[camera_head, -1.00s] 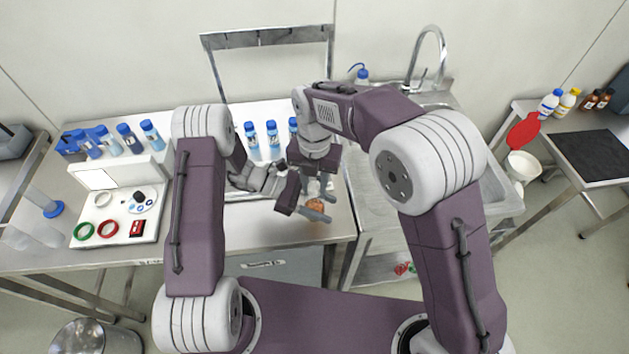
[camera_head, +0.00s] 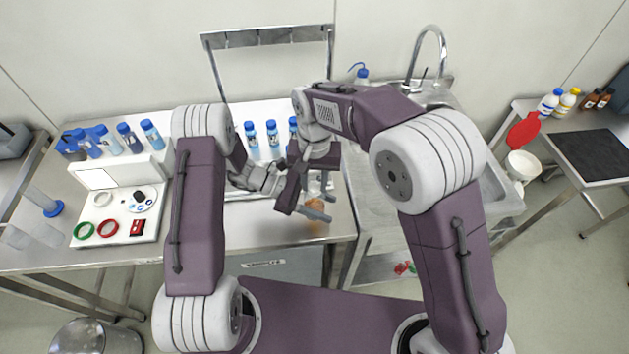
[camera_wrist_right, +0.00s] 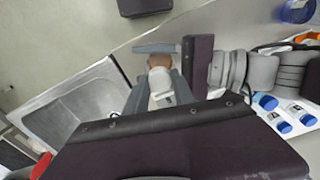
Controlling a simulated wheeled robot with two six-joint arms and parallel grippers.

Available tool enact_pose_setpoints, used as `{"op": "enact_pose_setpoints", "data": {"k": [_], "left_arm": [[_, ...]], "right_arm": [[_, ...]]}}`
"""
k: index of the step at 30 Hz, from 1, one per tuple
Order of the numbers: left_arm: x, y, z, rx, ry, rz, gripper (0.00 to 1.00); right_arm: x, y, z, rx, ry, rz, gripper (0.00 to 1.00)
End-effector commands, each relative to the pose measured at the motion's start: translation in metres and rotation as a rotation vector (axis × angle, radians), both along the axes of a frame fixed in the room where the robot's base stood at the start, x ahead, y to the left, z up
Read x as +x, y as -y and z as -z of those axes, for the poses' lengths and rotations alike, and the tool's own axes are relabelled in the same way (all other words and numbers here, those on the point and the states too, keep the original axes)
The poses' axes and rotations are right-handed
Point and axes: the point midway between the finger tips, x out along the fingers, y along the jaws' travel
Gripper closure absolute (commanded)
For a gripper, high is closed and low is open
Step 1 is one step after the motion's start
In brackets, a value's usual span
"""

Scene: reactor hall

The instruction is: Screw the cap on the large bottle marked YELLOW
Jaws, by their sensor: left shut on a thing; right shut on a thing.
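My left gripper (camera_head: 313,211) is the lower one in the head view, over the front of the steel bench, shut on a brown bottle (camera_head: 316,228) that is mostly hidden. In the right wrist view the brown bottle (camera_wrist_right: 160,61) shows beside the left gripper's grey finger (camera_wrist_right: 155,48). My right gripper (camera_head: 323,182) is just above it, shut on a small white piece, probably the cap (camera_wrist_right: 161,84), between its grey fingers (camera_wrist_right: 160,100). The white piece lines up with the brown bottle; I cannot tell whether they touch. No YELLOW marking is readable.
Several blue-capped bottles (camera_head: 272,138) stand behind the grippers. A white board (camera_head: 118,212) with coloured rings lies left. The sink (camera_head: 487,185) is right. A side table holds a yellow-capped white bottle (camera_head: 567,99) and others. Bench front beside the grippers is clear.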

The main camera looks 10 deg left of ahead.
Motion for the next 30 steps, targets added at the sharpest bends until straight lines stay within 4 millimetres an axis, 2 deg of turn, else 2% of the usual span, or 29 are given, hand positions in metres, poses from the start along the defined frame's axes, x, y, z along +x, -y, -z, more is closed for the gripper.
{"op": "enact_pose_setpoints", "data": {"k": [6, 9, 12, 17, 18, 20, 30], "left_arm": [[-0.0006, 0.0002, 0.0, -0.001, -0.001, 0.002, 1.0], [-0.0007, 0.0002, 0.0, -0.001, -0.001, 0.002, 1.0], [-0.0007, 0.0002, 0.0, -0.001, -0.001, 0.002, 1.0], [-0.0007, 0.0002, 0.0, -0.001, -0.001, 0.002, 1.0], [-0.0006, 0.0002, 0.0, -0.001, -0.001, 0.002, 1.0], [-0.0006, 0.0002, 0.0, -0.001, -0.001, 0.002, 1.0], [-0.0002, 0.0001, -0.0002, -0.001, 0.0, 0.001, 1.0]], "right_arm": [[0.0009, -0.0004, 0.0001, 0.001, 0.001, 0.697, 1.0], [0.0009, -0.0003, 0.0003, 0.0, 0.001, 0.968, 1.0], [0.0009, -0.0003, 0.0004, 0.0, 0.001, 1.16, 1.0], [0.0009, -0.0003, 0.0004, 0.0, 0.001, 1.161, 1.0], [0.0009, -0.0002, 0.0004, 0.0, 0.001, 1.161, 0.59], [0.0008, -0.0002, 0.0004, 0.0, 0.001, 1.16, 0.44], [0.0006, -0.0001, -0.0016, -0.001, 0.0, 1.158, 0.44]]}}
